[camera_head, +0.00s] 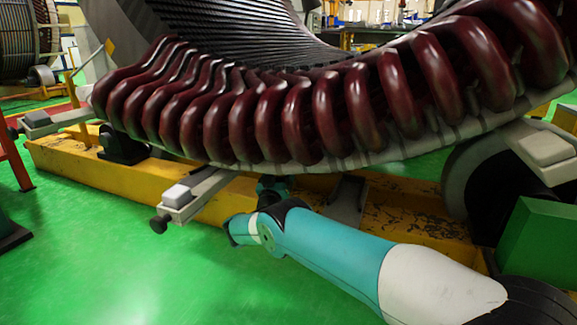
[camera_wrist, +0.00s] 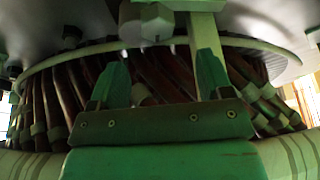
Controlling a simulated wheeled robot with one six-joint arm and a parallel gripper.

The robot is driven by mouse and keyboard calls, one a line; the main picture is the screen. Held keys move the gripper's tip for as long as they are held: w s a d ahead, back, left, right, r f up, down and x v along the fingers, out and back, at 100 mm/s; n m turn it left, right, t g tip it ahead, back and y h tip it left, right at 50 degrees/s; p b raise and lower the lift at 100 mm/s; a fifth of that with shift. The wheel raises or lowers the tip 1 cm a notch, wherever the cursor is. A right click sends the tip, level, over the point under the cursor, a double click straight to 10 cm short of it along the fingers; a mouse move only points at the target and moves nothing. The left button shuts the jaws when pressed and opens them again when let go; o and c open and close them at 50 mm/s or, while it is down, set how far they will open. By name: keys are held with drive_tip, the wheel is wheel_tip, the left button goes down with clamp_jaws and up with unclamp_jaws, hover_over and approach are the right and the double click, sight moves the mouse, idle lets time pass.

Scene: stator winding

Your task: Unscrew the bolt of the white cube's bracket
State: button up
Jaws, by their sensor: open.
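The white cube (camera_head: 177,196) sits on the outer end of a pale bracket (camera_head: 208,185) that sticks out from under the stator in the head view. A dark round bolt head (camera_head: 158,224) shows below that end. My gripper is right of this bracket, under the coils, mostly hidden behind my teal arm. In the wrist view my gripper (camera_wrist: 162,75) has its two green fingers apart, with nothing clearly held between them. A pale bracket bar (camera_wrist: 205,35) stands behind the right finger. A rounded, bolt-like head (camera_wrist: 148,22) is at the top, beyond the fingertips.
The stator's dark red coils (camera_head: 230,115) hang low over my arm. A yellow beam (camera_head: 75,160) runs beneath. Similar brackets with grey blocks stand at left (camera_head: 36,119) and right (camera_head: 546,147). A green box (camera_head: 540,240) is at right. Green floor at front left is clear.

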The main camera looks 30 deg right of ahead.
drive_tip(key=b+x, duration=0.6)
drive_tip(key=x, duration=0.3)
drive_tip(key=shift+d+r, duration=0.1)
drive_tip(key=shift+d, duration=0.15)
drive_tip(key=c, duration=0.9)
drive_tip(key=n+p, duration=0.1)
drive_tip(key=n+y+p, duration=0.1)
drive_tip(key=shift+r+t+p, duration=0.3)
drive_tip(key=shift+r+p, duration=0.05)
drive_tip(key=shift+a+f+n+y+p, duration=0.15)
drive_tip(key=shift+n+y+p, duration=0.25)
drive_tip(key=shift+n+p, duration=0.45)
drive_tip(key=shift+f+n, duration=0.25)
drive_tip(key=shift+n, duration=0.2)
